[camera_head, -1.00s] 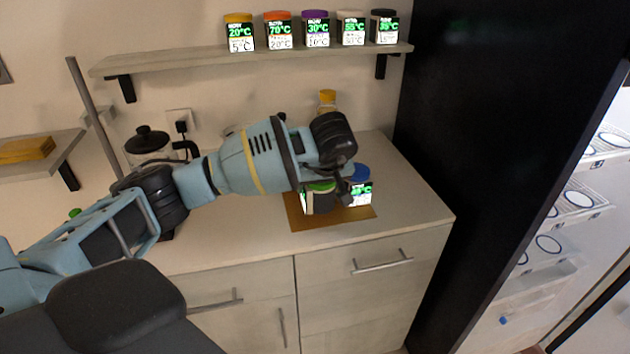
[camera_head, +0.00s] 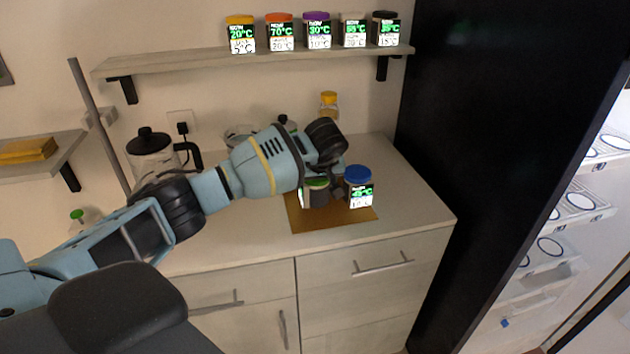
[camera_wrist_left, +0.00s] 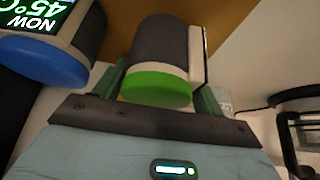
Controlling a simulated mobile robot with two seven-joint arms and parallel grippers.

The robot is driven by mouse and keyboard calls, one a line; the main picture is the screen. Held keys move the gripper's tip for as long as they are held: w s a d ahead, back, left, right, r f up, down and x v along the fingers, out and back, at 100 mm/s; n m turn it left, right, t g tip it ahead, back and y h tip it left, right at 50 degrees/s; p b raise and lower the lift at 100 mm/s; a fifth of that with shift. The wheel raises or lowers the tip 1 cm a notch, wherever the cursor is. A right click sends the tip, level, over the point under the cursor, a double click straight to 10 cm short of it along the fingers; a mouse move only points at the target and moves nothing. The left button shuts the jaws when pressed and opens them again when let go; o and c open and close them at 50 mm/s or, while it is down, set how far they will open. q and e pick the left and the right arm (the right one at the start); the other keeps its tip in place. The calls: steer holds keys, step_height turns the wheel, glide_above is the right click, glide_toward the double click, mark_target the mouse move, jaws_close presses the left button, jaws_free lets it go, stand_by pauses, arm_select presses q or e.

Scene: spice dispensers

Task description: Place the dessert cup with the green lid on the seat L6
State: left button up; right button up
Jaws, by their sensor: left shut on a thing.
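The dessert cup with the green lid (camera_head: 318,184) is dark-bodied and stands over the brown mat (camera_head: 322,223) on the counter. It also shows in the left wrist view (camera_wrist_left: 160,75), between the two fingers. My left gripper (camera_wrist_left: 160,95) is shut on this cup. In the head view my wrist and fingers hide part of it, and I cannot tell whether its base touches the mat. A cup with a blue lid (camera_head: 358,190) stands close on the right, apart from the held cup. I cannot make out a label L6. My right gripper is not in view.
Several lidded cups stand on the wall shelf (camera_head: 250,62). A glass pot with a black lid (camera_head: 150,155) and a yellow-capped bottle (camera_head: 329,103) stand on the counter. At the right, beyond a tall black panel (camera_head: 480,110), are racks with round marked places (camera_head: 550,247).

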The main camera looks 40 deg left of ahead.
arm_select(q)
steer(key=shift+f, duration=0.1)
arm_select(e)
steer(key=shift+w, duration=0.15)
arm_select(q)
steer(key=shift+f, duration=0.15)
steer(key=o, duration=0.9)
steer(key=shift+c, duration=0.2)
steer(key=shift+o, duration=1.4)
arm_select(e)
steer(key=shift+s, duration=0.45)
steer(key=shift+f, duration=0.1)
